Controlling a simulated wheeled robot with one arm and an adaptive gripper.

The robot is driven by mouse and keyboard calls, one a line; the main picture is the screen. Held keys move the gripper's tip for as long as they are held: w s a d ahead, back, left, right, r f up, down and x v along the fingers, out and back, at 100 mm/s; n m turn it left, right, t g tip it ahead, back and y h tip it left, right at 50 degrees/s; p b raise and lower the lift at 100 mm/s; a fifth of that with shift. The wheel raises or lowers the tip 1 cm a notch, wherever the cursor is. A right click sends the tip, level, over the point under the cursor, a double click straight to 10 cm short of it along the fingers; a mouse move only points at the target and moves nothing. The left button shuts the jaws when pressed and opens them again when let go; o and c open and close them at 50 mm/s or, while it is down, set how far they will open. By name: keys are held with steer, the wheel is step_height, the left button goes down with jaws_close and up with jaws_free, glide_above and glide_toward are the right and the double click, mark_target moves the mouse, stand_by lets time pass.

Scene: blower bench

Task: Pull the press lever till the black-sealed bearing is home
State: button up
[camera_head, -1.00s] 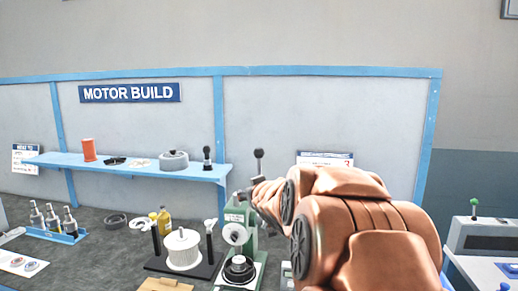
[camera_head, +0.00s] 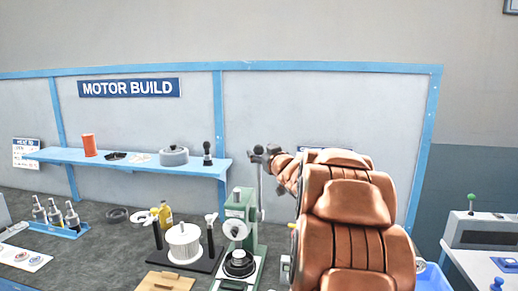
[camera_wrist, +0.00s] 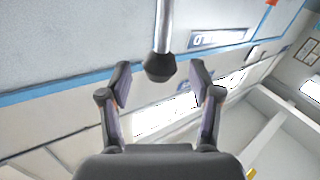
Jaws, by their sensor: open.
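The green press (camera_head: 241,225) stands on the bench, with its thin upright lever (camera_head: 260,190) on its right side. My gripper (camera_head: 262,156) is raised at the top of the lever. In the wrist view my gripper (camera_wrist: 162,85) is open, and the lever's black knob (camera_wrist: 160,67) hangs between the fingertips with space on both sides. The pale lever rod (camera_wrist: 164,25) runs up from it in that picture. A round black part (camera_head: 239,262) sits on the press base below the ram; I cannot tell how deep any bearing in it is seated.
A white finned part (camera_head: 183,243) on a black stand is left of the press. A wooden block (camera_head: 165,282) lies in front. A blue shelf (camera_head: 130,167) holds several small parts behind. Bottles (camera_head: 165,214) and rings stand farther left.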

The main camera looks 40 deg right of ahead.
steer(key=shift+x, duration=1.35)
jaws_close()
